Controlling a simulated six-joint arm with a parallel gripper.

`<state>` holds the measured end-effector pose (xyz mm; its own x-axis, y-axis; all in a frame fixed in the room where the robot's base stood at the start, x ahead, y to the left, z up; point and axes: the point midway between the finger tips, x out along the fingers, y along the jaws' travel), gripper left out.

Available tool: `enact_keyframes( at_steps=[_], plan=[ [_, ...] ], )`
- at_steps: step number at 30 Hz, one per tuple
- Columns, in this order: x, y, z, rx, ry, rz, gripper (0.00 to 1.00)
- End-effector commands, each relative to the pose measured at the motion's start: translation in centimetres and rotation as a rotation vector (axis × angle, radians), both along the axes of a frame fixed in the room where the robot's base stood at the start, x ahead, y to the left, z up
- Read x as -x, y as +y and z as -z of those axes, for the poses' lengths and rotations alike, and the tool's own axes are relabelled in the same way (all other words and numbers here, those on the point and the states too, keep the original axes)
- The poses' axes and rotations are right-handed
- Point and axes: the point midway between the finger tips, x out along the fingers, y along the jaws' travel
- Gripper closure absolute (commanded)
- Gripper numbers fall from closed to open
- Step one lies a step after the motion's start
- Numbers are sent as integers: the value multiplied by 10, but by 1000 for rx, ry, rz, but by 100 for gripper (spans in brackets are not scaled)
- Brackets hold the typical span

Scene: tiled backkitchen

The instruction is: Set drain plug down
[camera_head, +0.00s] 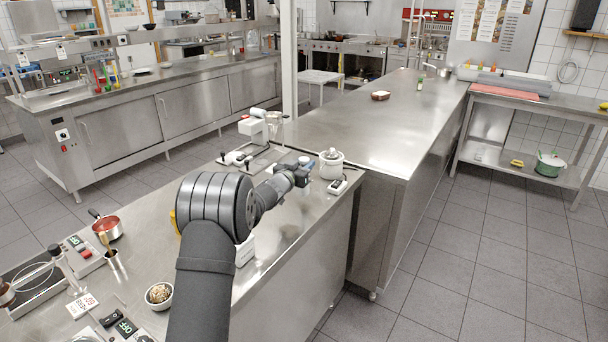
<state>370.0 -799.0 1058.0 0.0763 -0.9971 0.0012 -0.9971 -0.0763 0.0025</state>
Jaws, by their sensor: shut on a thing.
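My arm reaches from the bottom of the head view over the near steel counter (262,290). My gripper (304,167) is at its far end, small in the picture, just left of a white lidded pot. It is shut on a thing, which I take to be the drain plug. The plug itself is too small or hidden by the gripper to make out. I cannot tell whether it touches the counter.
The white lidded pot (331,164) and a small device (337,187) stand close by at the right edge. A white machine (254,128) stands behind. A red pan (108,227) and a bowl (159,295) are nearer. The long counter (375,130) beyond is mostly clear.

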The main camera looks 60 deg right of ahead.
Motion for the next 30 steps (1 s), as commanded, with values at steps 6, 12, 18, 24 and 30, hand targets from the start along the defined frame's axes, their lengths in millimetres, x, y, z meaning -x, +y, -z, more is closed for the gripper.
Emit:
enact_keyframes(
  at_steps=[6,12,18,24,30],
  plan=[
    [1,0,31,-1,2,0,100],
    [1,0,33,0,0,0,100],
    [1,0,38,-2,0,0,100],
    [1,0,37,-2,0,0,47],
    [1,0,36,-1,0,0,47]
  ],
)
